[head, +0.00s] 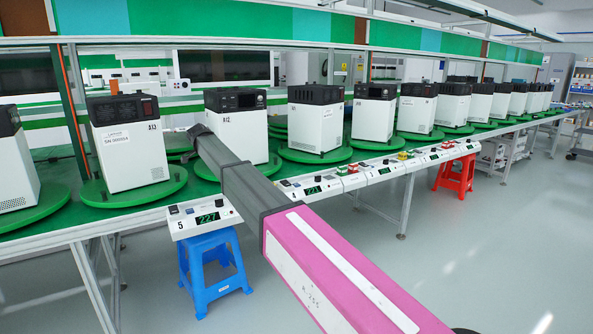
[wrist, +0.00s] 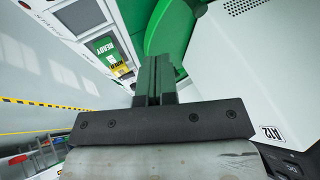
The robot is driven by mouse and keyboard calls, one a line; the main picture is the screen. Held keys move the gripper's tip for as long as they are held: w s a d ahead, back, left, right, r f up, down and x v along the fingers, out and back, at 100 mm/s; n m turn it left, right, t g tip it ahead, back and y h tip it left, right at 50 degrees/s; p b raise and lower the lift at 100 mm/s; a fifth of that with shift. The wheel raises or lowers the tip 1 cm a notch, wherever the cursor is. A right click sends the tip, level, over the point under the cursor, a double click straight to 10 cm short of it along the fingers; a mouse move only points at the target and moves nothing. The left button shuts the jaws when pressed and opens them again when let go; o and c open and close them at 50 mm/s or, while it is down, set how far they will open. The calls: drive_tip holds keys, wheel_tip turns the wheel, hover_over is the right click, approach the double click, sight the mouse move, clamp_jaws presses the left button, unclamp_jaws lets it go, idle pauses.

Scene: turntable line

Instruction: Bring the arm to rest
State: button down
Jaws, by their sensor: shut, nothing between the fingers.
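My arm stretches from the lower right of the head view, pink then grey, over the edge of the turntable line. My gripper (head: 199,131) is at its far end, in front of and to the left of the white unit marked A12 (head: 238,135). In the wrist view my gripper (wrist: 156,62) is shut and empty, its dark fingers together. The A12 unit (wrist: 240,75) fills the right side of that view, close beside the fingers. Whether the gripper touches it cannot be told.
Green turntables (head: 134,188) carry several white units with black tops along the bench. A blue stool (head: 212,270) and a red stool (head: 456,175) stand by the bench. The grey floor at right is clear.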

drive_tip(key=s+d+f+n, duration=0.1)
drive_tip(key=d+f, duration=0.3)
drive_tip(key=d, duration=0.1)
drive_tip(key=s+d+f+g, duration=0.1)
drive_tip(key=d+f, duration=0.3)
drive_tip(key=d, duration=0.2)
drive_tip(key=s+d+f+n, duration=0.1)
drive_tip(key=s+d+f, duration=0.1)
drive_tip(key=d+f, duration=0.2)
drive_tip(key=shift+d+n+g, duration=0.3)
drive_tip(key=shift+d+g, duration=0.1)
drive_tip(key=shift+d, duration=0.4)
drive_tip(key=s+d+f+n+g, duration=0.1)
drive_tip(key=s+d+f+n, duration=0.1)
drive_tip(key=s+d+f, duration=0.55)
drive_tip(key=s+d+f+n+g, duration=0.15)
drive_tip(key=d+f, duration=0.25)
drive_tip(key=d, duration=0.6)
drive_tip(key=s+d+f+n+g, duration=0.1)
drive_tip(key=s+d+f, duration=0.2)
drive_tip(key=s+d, duration=0.3)
drive_tip(key=s+d+f+n+y, duration=0.1)
drive_tip(key=s+d+f+n, duration=0.1)
drive_tip(key=s+d+f, duration=0.2)
drive_tip(key=s+d+f+n+g, duration=0.1)
drive_tip(key=s+d+f, duration=0.3)
drive_tip(key=s+d, duration=0.6)
drive_tip(key=s+n, duration=0.1)
drive_tip(key=s, duration=0.4)
drive_tip(key=shift+g, duration=0.35)
